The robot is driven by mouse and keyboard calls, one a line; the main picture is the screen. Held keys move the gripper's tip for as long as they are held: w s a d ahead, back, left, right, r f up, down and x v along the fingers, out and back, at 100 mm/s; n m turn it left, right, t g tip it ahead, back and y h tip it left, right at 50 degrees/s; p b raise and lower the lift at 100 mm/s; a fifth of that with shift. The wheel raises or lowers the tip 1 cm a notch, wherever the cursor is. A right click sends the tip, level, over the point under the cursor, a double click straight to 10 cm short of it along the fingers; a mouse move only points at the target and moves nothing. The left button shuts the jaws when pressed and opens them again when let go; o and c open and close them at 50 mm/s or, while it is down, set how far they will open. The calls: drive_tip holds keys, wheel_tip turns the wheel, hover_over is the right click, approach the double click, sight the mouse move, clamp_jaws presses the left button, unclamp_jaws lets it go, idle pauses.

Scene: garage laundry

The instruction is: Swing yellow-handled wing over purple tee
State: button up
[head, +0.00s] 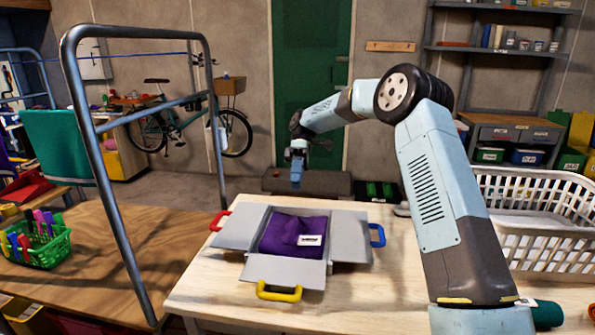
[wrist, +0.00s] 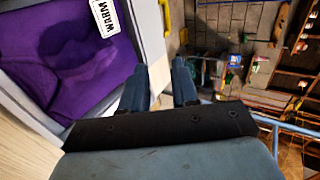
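The purple tee (head: 292,234) lies folded in the middle of a grey folding board, with a white label facing up; in the wrist view the tee (wrist: 60,60) fills the upper left and its label reads WARM. The yellow-handled wing (head: 285,271) lies flat and open on the near side, its yellow handle (head: 279,292) towards the table's front. The handle shows at the top of the wrist view (wrist: 167,17). My gripper (head: 297,181) hangs above the far side of the board, clear of it. Its fingers (wrist: 160,85) are apart with nothing between them.
A red-handled wing (head: 241,226) lies open at left and a blue-handled wing (head: 351,236) at right. A white laundry basket (head: 545,240) stands on the table's right. A metal rail frame (head: 121,235) rises at the left. The table in front of the board is clear.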

drive_tip(key=shift+v, duration=1.55)
drive_tip(key=s+d+r+m+t+h, duration=0.1)
drive_tip(key=s+d+r+m+t, duration=0.4)
drive_tip(key=s, duration=0.4)
drive_tip(key=s+d+r+m+t+h, duration=0.1)
drive_tip(key=s+d+r+m+t, duration=0.3)
drive_tip(key=s+r, duration=0.4)
drive_tip(key=s+d+f+m+t, duration=0.1)
drive_tip(key=s+d+m+t, duration=0.2)
drive_tip(key=s+d, duration=0.4)
drive_tip(key=s+d+f+m+t, duration=0.2)
drive_tip(key=s+d+m+t, duration=0.2)
drive_tip(key=s, duration=1)
drive_tip(key=d, duration=0.3)
drive_tip(key=shift+d+t, duration=0.2)
drive_tip(key=shift+t, duration=0.2)
